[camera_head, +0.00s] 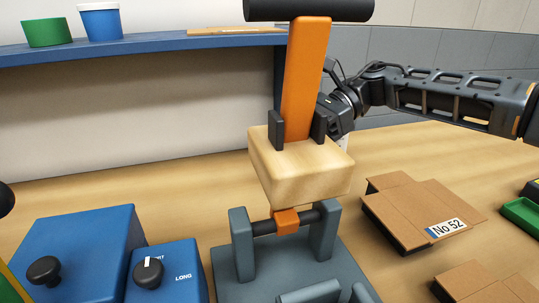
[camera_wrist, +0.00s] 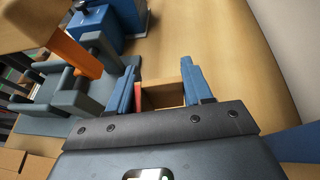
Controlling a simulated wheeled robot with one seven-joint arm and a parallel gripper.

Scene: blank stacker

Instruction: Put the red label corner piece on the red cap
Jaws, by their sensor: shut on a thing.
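In the wrist view my gripper (camera_wrist: 160,80) is shut on a small brown piece (camera_wrist: 163,97). A narrow red face (camera_wrist: 137,95) shows on its left side, by the left finger. I take this to be the red label corner piece, but no lettering is readable. In the head view my arm comes in from the right, and the gripper's end and the held piece are mostly hidden behind the orange lever (camera_head: 306,80). I cannot make out a red cap in either view.
The lever carries a wooden block (camera_head: 298,172) above a grey stand (camera_head: 230,280). Blue control boxes (camera_head: 90,245) stand at left, cardboard pieces (camera_head: 400,205) and a green tray (camera_head: 522,215) at right. A blue shelf (camera_head: 150,46) behind holds a green cup (camera_head: 47,33) and a blue cup (camera_head: 101,24).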

